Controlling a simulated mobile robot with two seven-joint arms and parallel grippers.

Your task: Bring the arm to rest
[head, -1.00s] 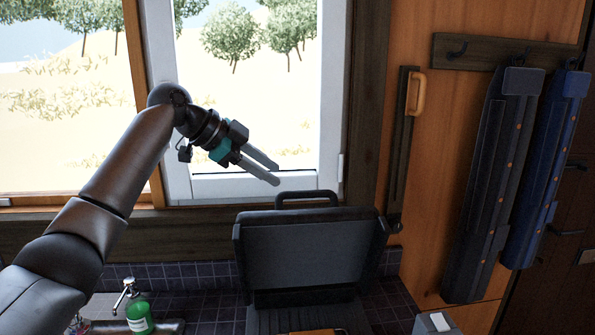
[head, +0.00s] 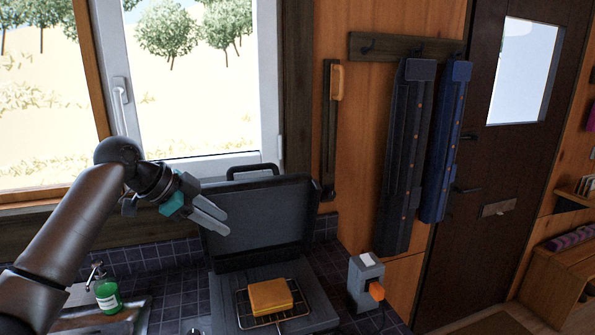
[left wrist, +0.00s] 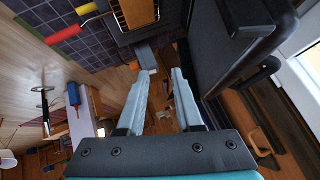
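The left wrist view also shows the open, empty fingers (left wrist: 160,75), with the dark lid close by on the right. My left arm (head: 70,235) comes in from the left and bends at the elbow. My right gripper does not show in either view.
An open grill (head: 262,225) stands on the tiled counter, with bread (head: 269,296) on its wire rack. A grey device with an orange knob (head: 366,280) is to its right. A green soap bottle (head: 107,294) stands by the sink. Two long cases (head: 408,155) hang on the wall.

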